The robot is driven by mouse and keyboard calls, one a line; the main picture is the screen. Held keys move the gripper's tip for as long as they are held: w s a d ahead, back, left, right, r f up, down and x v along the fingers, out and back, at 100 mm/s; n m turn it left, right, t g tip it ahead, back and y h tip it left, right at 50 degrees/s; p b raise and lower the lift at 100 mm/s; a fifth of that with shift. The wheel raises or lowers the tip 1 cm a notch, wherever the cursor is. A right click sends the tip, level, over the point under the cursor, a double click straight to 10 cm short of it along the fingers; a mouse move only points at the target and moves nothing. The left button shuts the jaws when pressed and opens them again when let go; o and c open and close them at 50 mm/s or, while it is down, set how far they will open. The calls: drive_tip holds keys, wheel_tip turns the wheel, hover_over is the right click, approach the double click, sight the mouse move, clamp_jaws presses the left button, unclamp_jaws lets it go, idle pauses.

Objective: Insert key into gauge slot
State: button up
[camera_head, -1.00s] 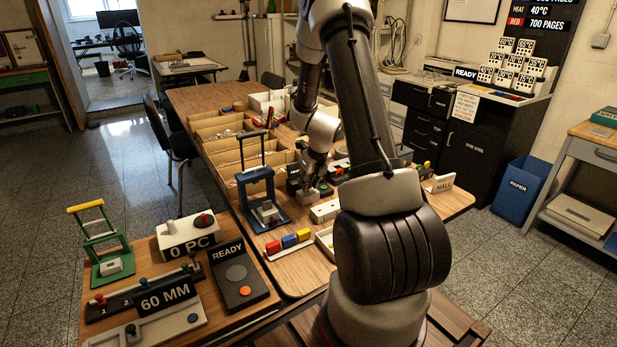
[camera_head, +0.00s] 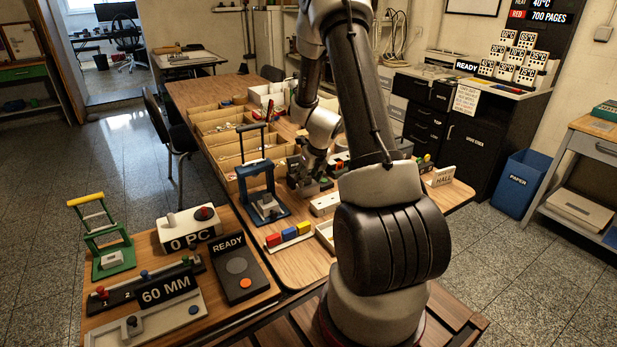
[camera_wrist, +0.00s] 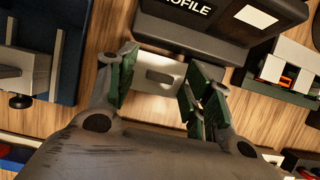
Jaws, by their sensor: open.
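My gripper (camera_head: 311,184) is low over the long table, right of the blue press. In the wrist view its green-edged fingers (camera_wrist: 161,66) are open, one on each side of a pale block (camera_wrist: 158,74) with a small dark mark in its face. I cannot tell whether the fingers touch the block. Just beyond the block is a dark gauge (camera_wrist: 225,28) with a display partly reading "PROFILE". I cannot make out a key or the gauge's slot; nothing is clearly held.
The blue press (camera_head: 262,192) stands close on the left and also shows in the wrist view (camera_wrist: 68,60). A rack of coloured blocks (camera_head: 288,237) lies in front. Compartment trays (camera_head: 215,127) line the table's left side. A device with orange parts (camera_wrist: 285,72) is right of my fingers.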

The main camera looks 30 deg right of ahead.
drive_tip(key=shift+r, duration=0.1)
drive_tip(key=v, duration=1.2)
drive_tip(key=s+a+n+g+y, duration=0.1)
drive_tip(key=s+a+n, duration=0.15)
drive_tip(key=n, duration=0.35)
drive_tip(key=s+a+r+n+g, duration=0.1)
drive_tip(key=s+n, duration=0.3)
drive_tip(key=n, duration=0.1)
drive_tip(key=s+a+n+g+y, duration=0.1)
drive_tip(key=s+n, duration=0.2)
drive_tip(key=n, duration=0.3)
drive_tip(key=s+a+r+n+t+h, duration=0.1)
drive_tip(key=s+a+r+n, duration=0.4)
drive_tip(key=s+r+n, duration=0.3)
drive_tip(key=s+a+r+n+t, duration=0.1)
drive_tip(key=s+a+r+n, duration=0.4)
drive_tip(key=s+r+n, duration=0.3)
drive_tip(key=shift+s+r+n+t+h, duration=0.15)
drive_tip(key=shift+r+n+t+h, duration=0.2)
drive_tip(key=shift+r+n, duration=1.2)
